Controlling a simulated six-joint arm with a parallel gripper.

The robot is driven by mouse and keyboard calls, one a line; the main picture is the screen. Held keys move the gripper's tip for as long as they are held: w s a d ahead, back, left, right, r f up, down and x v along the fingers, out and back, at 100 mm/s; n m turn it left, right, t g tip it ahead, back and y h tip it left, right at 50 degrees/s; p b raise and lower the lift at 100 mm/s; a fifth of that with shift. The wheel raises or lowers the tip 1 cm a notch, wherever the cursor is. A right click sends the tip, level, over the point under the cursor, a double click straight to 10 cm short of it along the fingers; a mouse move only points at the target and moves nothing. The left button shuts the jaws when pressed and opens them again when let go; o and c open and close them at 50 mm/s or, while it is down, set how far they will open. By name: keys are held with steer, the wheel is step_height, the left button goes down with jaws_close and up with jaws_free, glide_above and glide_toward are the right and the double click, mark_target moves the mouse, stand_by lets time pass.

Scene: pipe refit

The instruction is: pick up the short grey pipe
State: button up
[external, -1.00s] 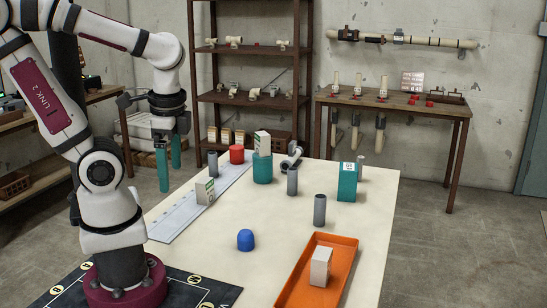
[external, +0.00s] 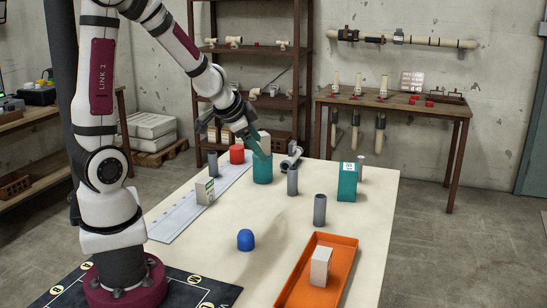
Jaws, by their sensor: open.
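Three upright grey pipes stand on the table: one at the back left (external: 213,164), one near the middle (external: 292,180) and one nearer the front (external: 319,210). They look similar in height, and I cannot tell which is the short one. A white box (external: 264,137) is partly hidden behind the fingers.
A grey pipe fitting (external: 291,160) lies behind the middle pipe. A teal box (external: 347,182), red cylinder (external: 237,154), blue cap (external: 245,240) and grey-white box (external: 205,191) stand around. An orange tray (external: 291,288) holds a white box (external: 320,266). The table's (external: 372,235) right side is clear.

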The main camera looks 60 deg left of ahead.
steer(key=w+f+t+h, duration=0.1)
steer(key=w+f+h, duration=0.2)
steer(key=h, duration=0.4)
glide_toward(320, 207)
steer(key=shift+m+t, duration=0.3)
steer(key=x, duration=0.3)
steer(key=a+x, duration=0.1)
steer(key=x, duration=0.3)
steer(key=f+x, duration=0.1)
steer(key=x, duration=0.3)
steer(key=shift+s+a+r, duration=0.1)
steer(key=shift+s+a, duration=0.05)
steer(key=shift+a, duration=0.15)
jaws_close()
